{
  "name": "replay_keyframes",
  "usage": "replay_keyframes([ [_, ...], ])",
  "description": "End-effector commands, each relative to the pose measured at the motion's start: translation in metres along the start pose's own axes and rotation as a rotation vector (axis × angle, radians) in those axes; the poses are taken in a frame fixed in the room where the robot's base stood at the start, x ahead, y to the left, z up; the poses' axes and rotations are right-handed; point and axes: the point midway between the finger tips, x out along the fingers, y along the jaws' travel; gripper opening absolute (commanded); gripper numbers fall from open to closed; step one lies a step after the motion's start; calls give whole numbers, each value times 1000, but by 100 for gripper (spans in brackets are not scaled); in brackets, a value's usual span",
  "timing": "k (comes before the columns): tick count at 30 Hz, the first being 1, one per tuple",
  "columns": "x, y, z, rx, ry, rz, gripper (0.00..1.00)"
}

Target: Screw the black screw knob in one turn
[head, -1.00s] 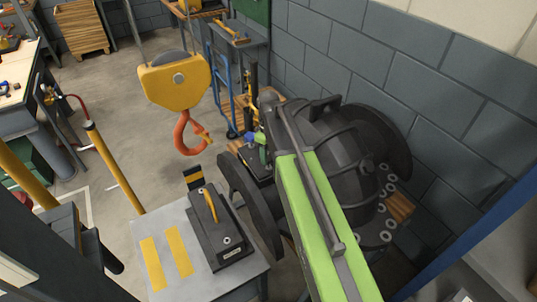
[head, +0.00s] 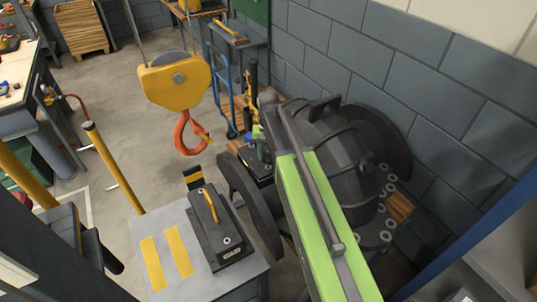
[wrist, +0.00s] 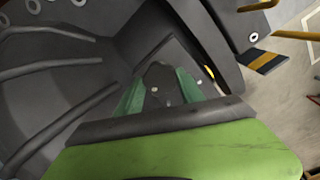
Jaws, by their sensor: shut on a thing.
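The black screw knob (wrist: 158,76) shows in the wrist view as a dark rounded piece between the two green fingers of my gripper (wrist: 160,84). The gripper is shut on it. The knob sits against the dark casing (wrist: 60,80), and its screw end is hidden. In the head view my gripper (head: 256,141) is small at the far end of my green arm, beside the casing (head: 330,145). The knob cannot be made out there.
A yellow crane block with an orange hook (head: 187,135) hangs left of my gripper. A grey table (head: 158,226) with yellow strips and a dark block with a yellow handle (head: 222,240) stands in front. A block wall (head: 460,120) closes off the right.

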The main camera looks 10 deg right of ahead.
Motion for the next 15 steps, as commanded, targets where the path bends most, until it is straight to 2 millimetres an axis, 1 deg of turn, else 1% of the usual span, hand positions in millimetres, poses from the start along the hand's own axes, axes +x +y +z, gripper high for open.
replay_keyframes([
  [15, 0, 0, 1, 489, -3, 1, 4],
])
